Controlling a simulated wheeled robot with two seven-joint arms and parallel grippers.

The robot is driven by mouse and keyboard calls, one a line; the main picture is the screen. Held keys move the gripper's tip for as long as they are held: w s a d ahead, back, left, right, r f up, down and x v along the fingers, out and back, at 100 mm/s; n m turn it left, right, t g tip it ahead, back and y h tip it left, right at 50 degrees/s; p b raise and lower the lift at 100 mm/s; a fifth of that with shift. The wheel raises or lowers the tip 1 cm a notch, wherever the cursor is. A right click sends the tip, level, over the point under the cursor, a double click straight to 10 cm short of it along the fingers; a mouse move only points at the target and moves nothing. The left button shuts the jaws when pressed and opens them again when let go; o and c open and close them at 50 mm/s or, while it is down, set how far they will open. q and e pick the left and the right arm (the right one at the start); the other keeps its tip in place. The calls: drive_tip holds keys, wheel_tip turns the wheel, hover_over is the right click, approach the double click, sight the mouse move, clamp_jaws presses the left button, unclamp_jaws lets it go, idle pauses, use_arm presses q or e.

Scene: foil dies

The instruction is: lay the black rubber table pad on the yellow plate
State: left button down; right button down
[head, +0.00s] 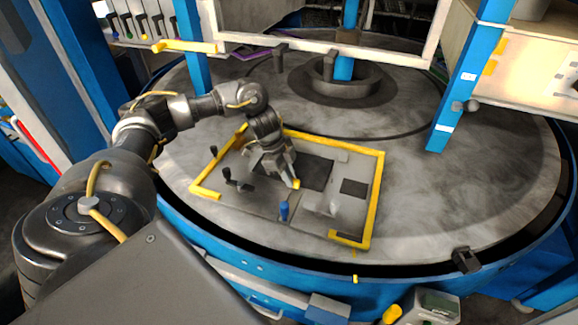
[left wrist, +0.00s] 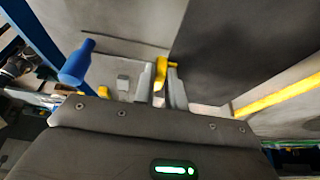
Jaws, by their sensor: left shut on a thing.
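The black rubber table pad (head: 316,172) shows as a dark square just right of my left gripper (head: 291,182), over the grey area inside the yellow edging. It fills the upper right of the left wrist view (left wrist: 255,50). My left gripper is shut on a small yellow tab at the pad's near corner, seen between the fingers (left wrist: 165,82). I cannot tell whether the pad lies flat or is slightly raised. The yellow plate (head: 374,200) shows as yellow edging around a grey surface; its yellow edge also shows in the left wrist view (left wrist: 280,97). My right gripper is not in view.
A blue peg (head: 284,211) stands near the front edge, left of a pale block (head: 322,206). Black levers (head: 236,184) stand at the left. A smaller dark patch (head: 354,187) lies at the right. The round grey table (head: 480,185) is clear to the right.

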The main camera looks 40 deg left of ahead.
use_arm(q)
drive_tip(key=shift+f, duration=0.5)
drive_tip(key=shift+f+b, duration=0.6)
drive_tip(key=shift+f, duration=0.05)
drive_tip(key=c, duration=1.4)
unclamp_jaws()
drive_tip(key=shift+o, duration=0.2)
drive_tip(key=shift+a+r, duration=0.2)
drive_tip(key=shift+r, duration=0.15)
drive_tip(key=b+v, duration=0.1)
drive_tip(key=v, duration=0.4)
drive_tip(key=shift+b, duration=0.35)
drive_tip(key=p+v, duration=0.1)
drive_tip(key=v, duration=0.4)
